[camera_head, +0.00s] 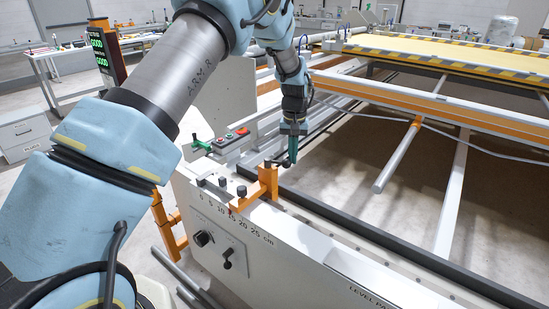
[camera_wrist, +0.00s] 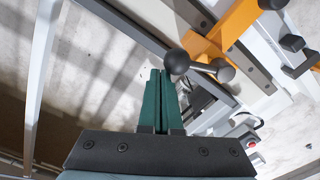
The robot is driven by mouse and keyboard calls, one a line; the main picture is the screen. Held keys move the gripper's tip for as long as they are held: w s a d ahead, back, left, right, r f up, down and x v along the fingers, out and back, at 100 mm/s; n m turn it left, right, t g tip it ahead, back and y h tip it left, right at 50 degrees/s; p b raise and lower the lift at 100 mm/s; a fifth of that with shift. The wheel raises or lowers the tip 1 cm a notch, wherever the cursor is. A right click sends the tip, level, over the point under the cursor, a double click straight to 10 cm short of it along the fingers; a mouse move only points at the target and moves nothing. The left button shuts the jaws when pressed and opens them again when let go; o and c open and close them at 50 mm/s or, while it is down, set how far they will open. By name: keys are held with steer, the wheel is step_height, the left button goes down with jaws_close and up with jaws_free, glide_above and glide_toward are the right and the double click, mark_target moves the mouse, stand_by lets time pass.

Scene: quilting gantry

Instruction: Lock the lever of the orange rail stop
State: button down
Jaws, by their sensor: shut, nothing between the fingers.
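The orange rail stop (camera_head: 266,184) sits on the white rail beside a centimetre scale in the head view. In the wrist view the orange stop (camera_wrist: 236,24) is at the upper right. Its lever shows there as a short grey shaft with a black ball knob (camera_wrist: 177,61) at its left end and another black knob (camera_wrist: 225,71) at its right. My gripper (camera_wrist: 158,72) has its green fingers shut and empty, with the tips just below the left knob; I cannot tell whether they touch. In the head view my gripper (camera_head: 292,160) points down just behind the stop.
Small black knobs (camera_head: 222,182) stand on the rail left of the stop. A dark rail edge (camera_head: 330,213) runs to the front right, with open floor beyond it and a grey bar (camera_head: 396,158).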

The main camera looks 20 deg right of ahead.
steer(key=shift+s+a, duration=0.15)
steer(key=shift+s, duration=0.3)
steer(key=shift+s+a, duration=0.45)
steer(key=shift+s, duration=0.15)
step_height(320, 180, up, 7)
steer(key=d+p, duration=0.1)
steer(key=p, duration=0.3)
steer(key=shift+w+d, duration=0.2)
steer(key=shift+w, duration=0.2)
stand_by(0.4)
